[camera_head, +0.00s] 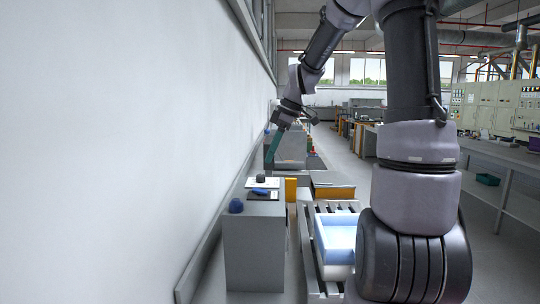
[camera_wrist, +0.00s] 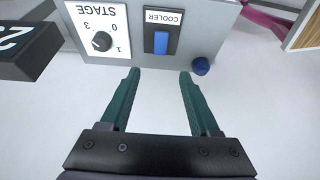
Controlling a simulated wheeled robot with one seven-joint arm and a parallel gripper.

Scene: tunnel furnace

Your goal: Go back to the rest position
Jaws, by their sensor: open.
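My gripper (camera_wrist: 160,88) is open, its two green fingers apart with nothing between them in the wrist view. In the head view my gripper (camera_head: 271,158) hangs at the end of my bent arm, beyond the grey control box and pointing down. The grey control box (camera_head: 254,250) stands by the wall and carries a stage dial (camera_wrist: 102,41), a blue cooler switch (camera_wrist: 161,42) and a blue knob (camera_wrist: 201,66). In the wrist view the fingertips appear just below the box's edge. I cannot tell the exact gap to it.
A white wall (camera_head: 110,150) runs close along the left. A blue and white tray (camera_head: 336,240) lies on a slatted rack (camera_head: 308,262) right of the box. A dark display block (camera_wrist: 25,45) is at the wrist view's left. Benches (camera_head: 500,160) stand at right, with open floor (camera_head: 345,165) between.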

